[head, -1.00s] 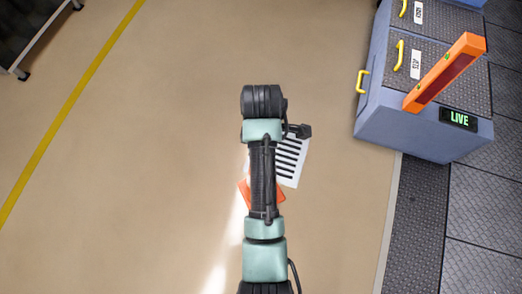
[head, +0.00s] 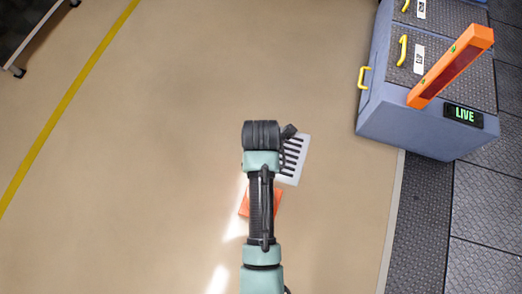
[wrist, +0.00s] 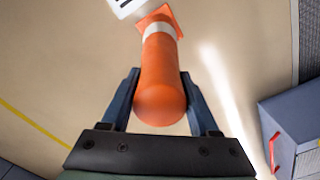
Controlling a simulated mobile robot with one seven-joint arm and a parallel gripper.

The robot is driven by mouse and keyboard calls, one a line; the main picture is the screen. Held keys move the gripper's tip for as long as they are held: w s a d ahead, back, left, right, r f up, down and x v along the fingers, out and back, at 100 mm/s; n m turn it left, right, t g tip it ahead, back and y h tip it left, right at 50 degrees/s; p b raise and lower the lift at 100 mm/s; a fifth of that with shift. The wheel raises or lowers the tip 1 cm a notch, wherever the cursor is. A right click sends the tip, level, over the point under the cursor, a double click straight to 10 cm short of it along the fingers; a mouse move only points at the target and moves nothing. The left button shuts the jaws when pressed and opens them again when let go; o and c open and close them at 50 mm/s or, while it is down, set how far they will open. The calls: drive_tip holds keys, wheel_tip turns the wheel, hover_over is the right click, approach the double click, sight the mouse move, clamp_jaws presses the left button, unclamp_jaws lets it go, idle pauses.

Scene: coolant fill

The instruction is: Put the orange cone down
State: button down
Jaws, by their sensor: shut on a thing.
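The orange cone (wrist: 162,75) has a white band and a square orange base. In the wrist view it stretches away from my gripper (wrist: 160,78), with its rounded top nearest the camera and its base at the far end. The two dark fingers are shut on it, one on each side. In the head view an orange patch of the cone (head: 244,206) shows beside my arm, which hides the rest of it and my gripper. I cannot tell whether the base touches the floor.
A white panel with black stripes (head: 293,165) lies close to the cone. A blue-grey cabinet (head: 410,132) with yellow handles, a LIVE sign (head: 463,116) and an orange bar (head: 450,67) stands at right. A yellow floor line (head: 65,103) runs at left. Open beige floor lies between.

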drive_tip(key=shift+f+b, duration=0.85)
drive_tip(key=shift+f, duration=1.2)
drive_tip(key=shift+c, duration=0.7)
unclamp_jaws()
wheel_tip(320, 180, up, 12)
drive_tip(key=p, duration=0.5)
drive_tip(key=shift+p, duration=0.35)
drive_tip(key=shift+w, duration=0.1)
